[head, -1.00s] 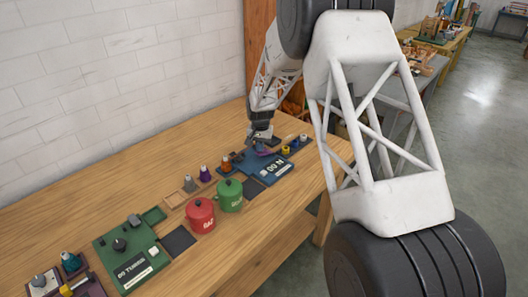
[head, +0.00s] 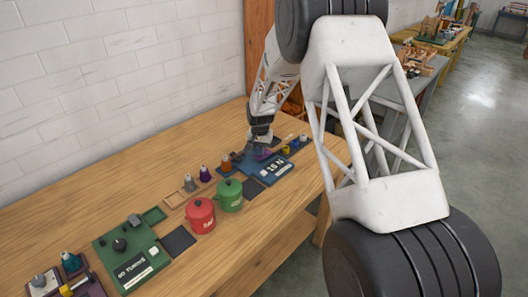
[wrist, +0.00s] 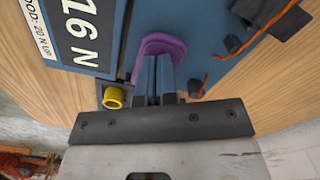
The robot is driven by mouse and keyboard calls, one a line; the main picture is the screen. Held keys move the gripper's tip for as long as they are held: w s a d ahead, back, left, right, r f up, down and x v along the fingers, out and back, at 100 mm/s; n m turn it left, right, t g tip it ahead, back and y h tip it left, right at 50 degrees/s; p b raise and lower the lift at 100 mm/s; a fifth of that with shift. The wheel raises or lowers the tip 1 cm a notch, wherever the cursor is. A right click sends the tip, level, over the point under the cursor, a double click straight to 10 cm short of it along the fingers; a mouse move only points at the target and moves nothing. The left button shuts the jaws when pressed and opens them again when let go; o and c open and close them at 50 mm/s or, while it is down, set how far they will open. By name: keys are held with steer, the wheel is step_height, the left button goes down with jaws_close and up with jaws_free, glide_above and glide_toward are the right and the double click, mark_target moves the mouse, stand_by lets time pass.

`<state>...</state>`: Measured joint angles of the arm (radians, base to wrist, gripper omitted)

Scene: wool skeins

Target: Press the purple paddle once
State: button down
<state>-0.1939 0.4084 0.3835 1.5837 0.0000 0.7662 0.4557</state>
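The purple paddle (wrist: 160,45) sits on a blue panel (wrist: 190,18). My gripper (wrist: 158,60) is shut with nothing between its blue fingers, and its tips are at the paddle, apparently touching it. In the head view the paddle (head: 264,155) is partly hidden behind my gripper (head: 258,148).
A yellow-topped piece (wrist: 114,97) stands close beside the fingers. An orange wire runs to a dark block (wrist: 262,12) on the panel. A green pot (head: 230,196) and a red pot (head: 201,216) stand nearer on the wooden bench, before a green panel (head: 125,255).

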stand_by(0.4)
step_height(320, 180, up, 8)
stand_by(1.1)
stand_by(0.7)
steer(key=s+d+r+n+t, duration=0.1)
steer(key=s+d+r, duration=0.5)
steer(key=s+r, duration=0.55)
steer(key=s+d+r, duration=0.5)
steer(key=s+r, duration=0.4)
steer(key=s, duration=0.6)
steer(key=s+d+n, duration=0.1)
steer(key=s+d, duration=0.2)
steer(key=s, duration=1.2)
steer(key=s+d+r+t, duration=0.1)
steer(key=s+d, duration=0.2)
steer(key=s, duration=1.2)
steer(key=shift+d+n+t, duration=0.15)
steer(key=shift+n+t, duration=0.15)
steer(key=shift+n, duration=0.1)
